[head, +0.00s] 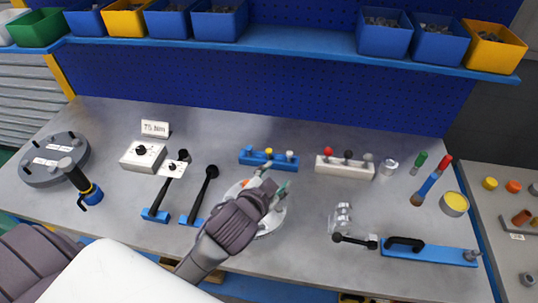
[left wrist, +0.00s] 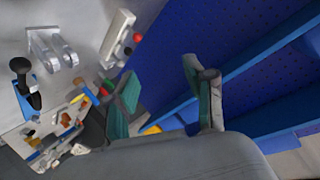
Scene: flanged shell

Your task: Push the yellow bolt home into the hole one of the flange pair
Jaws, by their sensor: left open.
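My left gripper (head: 274,180) is open, in front of this rack and apart from the yellow head. It partly covers a pale round plate (head: 272,222) with an orange mark. A dark grey disc (head: 38,176) with white labels and upright pegs lies at the far left. I cannot tell which is the flange pair, and hole one cannot be made out. In the left wrist view the fingers (left wrist: 163,85) are apart and empty.
A white block (head: 345,169) with red, black and grey knobs stands right of the blue rack. Black-handled levers (head: 204,190) stand left of my gripper. A clear-grey bracket (head: 342,216) and a blue bar (head: 430,252) lie right. Bins line the shelf (head: 300,50) above.

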